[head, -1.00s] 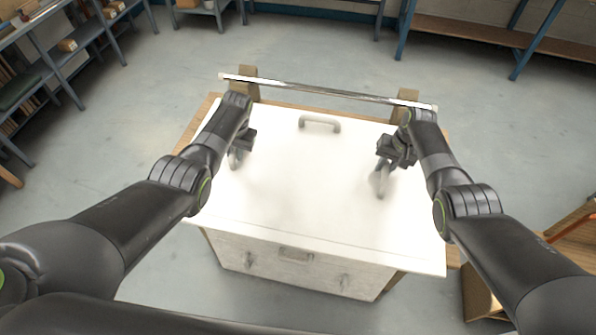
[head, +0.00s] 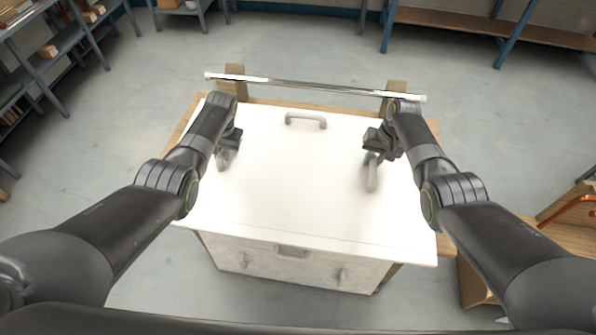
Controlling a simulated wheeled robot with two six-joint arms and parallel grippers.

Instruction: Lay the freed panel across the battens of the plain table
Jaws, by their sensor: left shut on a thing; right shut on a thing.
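The panel is a large white sheet (head: 290,190), lying roughly level in front of me over a wooden frame or table. A pale loop handle (head: 306,121) stands near its far edge. My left gripper (head: 225,161) is shut at the panel's left side, apparently on a grey handle. My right gripper (head: 371,176) is shut at the right side on a similar upright grey piece (head: 372,180). The jaws themselves are small and blurred. Any battens under the panel are hidden. Whether the panel rests or hangs just above its support, I cannot tell.
A shiny bar (head: 310,88) runs across two wooden posts behind the panel. A pale box front (head: 290,268) with small fittings shows below the near edge. Shelves (head: 60,50) stand left, a bench (head: 480,30) at back right, wooden pieces and orange pipe (head: 575,205) right.

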